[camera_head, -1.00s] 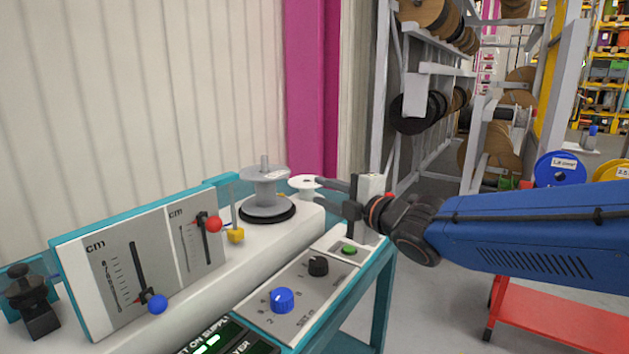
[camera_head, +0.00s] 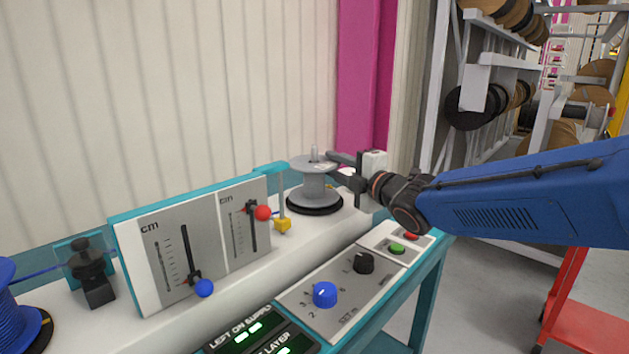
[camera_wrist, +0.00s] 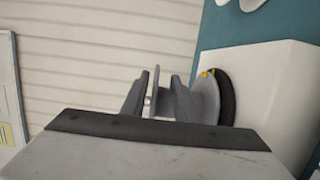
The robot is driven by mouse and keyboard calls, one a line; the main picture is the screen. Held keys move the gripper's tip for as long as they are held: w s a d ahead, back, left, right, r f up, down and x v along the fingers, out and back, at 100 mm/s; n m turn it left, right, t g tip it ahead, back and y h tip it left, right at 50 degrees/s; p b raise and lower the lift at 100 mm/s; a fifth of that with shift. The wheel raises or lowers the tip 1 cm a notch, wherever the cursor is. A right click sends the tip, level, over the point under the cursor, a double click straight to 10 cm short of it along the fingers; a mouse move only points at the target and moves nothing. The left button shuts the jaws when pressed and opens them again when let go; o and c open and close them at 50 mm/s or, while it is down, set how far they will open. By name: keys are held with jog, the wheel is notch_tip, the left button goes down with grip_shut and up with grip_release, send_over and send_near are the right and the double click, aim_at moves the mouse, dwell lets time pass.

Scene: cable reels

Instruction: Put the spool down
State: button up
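The grey spool (camera_head: 314,184) stands upright on a black disc (camera_head: 316,209) on the machine, with a spindle sticking up through its top. My gripper (camera_head: 337,168) reaches in from the right, one finger above the spool's top flange and the other below it. In the wrist view the spool (camera_wrist: 205,99) appears turned sideways. There the fingers (camera_wrist: 158,100) are spread on either side of the thin near flange, with a visible gap. I cannot tell whether either finger touches it.
The machine panel carries a blue knob (camera_head: 325,294), a black knob (camera_head: 364,262) and a slider with a red ball (camera_head: 263,213). A blue reel (camera_head: 18,318) is at the left edge. A red cart (camera_head: 590,325) stands at right.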

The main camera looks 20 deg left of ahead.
aim_at(323, 156)
jog(key=shift+r+x, duration=0.15)
jog(key=shift+x, duration=1.45)
jog(key=shift+r+x, duration=0.15)
jog(key=shift+x, duration=1.4)
jog(key=shift+w+d, duration=0.1)
jog(key=shift+w, duration=0.05)
grip_shut()
